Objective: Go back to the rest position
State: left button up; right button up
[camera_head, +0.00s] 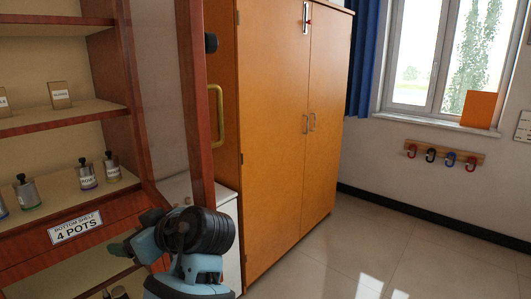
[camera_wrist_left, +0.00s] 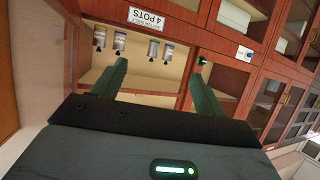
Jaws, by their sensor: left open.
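My left gripper (camera_head: 132,247) is low in the head view, in front of the open wooden shelf unit (camera_head: 100,209). In the left wrist view its two green fingers (camera_wrist_left: 160,82) stand wide apart with nothing between them. My left arm's dark wrist joint hides part of the cabinet behind it. My right gripper is in neither view.
Several small pots (camera_head: 86,174) stand on the shelf above a "BOTTOM SHELF 4 POTS" label (camera_head: 76,227). The shelf unit's glass door (camera_head: 160,95) stands open beside my arm. A tall orange cupboard (camera_head: 275,120) is shut. The floor (camera_head: 400,255) at right is clear.

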pick_arm(q)
jog(key=s+a+f+g+y, duration=0.3)
jog(key=a+f+g+y, duration=0.15)
jog(key=a+f, duration=1)
jog(key=s+a+f+m+g+y, duration=0.1)
jog(key=s+a+f+g, duration=0.2)
jog(key=a, duration=0.5)
jog(key=s+a+g+y, duration=0.15)
jog(key=s+a, duration=0.25)
jog(key=a, duration=0.5)
jog(key=w+d+f+m+t+h, duration=0.3)
jog(key=w+f+m+t+h, duration=0.4)
jog(key=w, duration=0.3)
jog(key=w+d+m+t+h, duration=0.8)
jog(key=w+d+t+h, duration=0.3)
jog(key=d, duration=0.4)
jog(key=s+d+f+g+h, duration=0.1)
jog(key=s+d+f, duration=0.4)
jog(key=s+f, duration=0.4)
jog(key=s+d+f+g+h, duration=0.1)
jog(key=s+d+f+g, duration=0.1)
jog(key=s+d+f, duration=0.65)
jog(key=s+d+f+g, duration=0.1)
jog(key=s+d, duration=0.1)
jog(key=s, duration=1.1)
jog(key=s+d+n+g+h, duration=0.1)
jog(key=s+d+g, duration=0.1)
jog(key=s, duration=1.2)
jog(key=shift+d+f, duration=0.35)
